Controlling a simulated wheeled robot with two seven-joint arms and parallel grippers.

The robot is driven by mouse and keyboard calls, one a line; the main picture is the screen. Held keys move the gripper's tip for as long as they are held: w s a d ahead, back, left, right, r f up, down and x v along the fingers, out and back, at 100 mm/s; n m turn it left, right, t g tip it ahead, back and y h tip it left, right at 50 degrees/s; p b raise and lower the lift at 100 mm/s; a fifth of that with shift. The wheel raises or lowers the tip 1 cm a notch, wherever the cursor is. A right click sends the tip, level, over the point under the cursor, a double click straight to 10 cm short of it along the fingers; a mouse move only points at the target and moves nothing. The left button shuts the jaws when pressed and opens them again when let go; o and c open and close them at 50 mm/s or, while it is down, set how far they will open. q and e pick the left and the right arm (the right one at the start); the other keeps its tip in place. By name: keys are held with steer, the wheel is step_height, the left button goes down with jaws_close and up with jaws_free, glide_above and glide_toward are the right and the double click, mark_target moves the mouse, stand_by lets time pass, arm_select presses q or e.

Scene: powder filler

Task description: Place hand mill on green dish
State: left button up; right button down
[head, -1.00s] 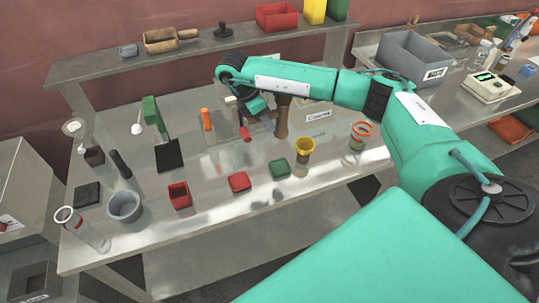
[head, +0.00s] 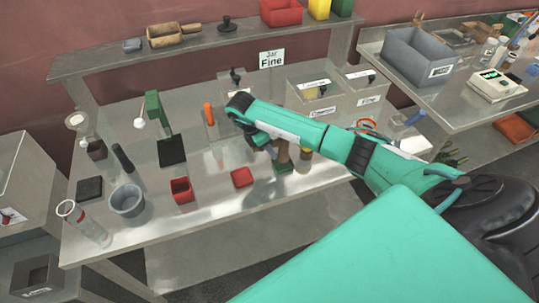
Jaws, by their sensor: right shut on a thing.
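The hand mill (head: 282,153), a brown wooden body, is held upright by my right gripper (head: 275,146) and is partly covered by my right arm. The green dish (head: 284,168) shows only in part, directly below the mill in the picture. I cannot tell whether the mill touches the dish. My right gripper is shut on the mill, its fingers mostly hidden behind the wrist. My left gripper is not in view.
A yellow-rimmed jar (head: 306,153) is close to the mill, partly behind my arm.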

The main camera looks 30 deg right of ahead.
step_height(320, 180, down, 2)
steer(key=shift+f+p, duration=0.15)
steer(key=shift+p, duration=0.35)
steer(key=shift+f, duration=0.3)
steer(key=c, duration=1.2)
jaws_free()
steer(key=shift+w+a+r, duration=0.1)
steer(key=shift+r, duration=0.05)
steer(key=b+v, duration=0.2)
steer(key=v, duration=0.9)
steer(key=shift+a+r, duration=0.2)
steer(key=shift+r, duration=0.1)
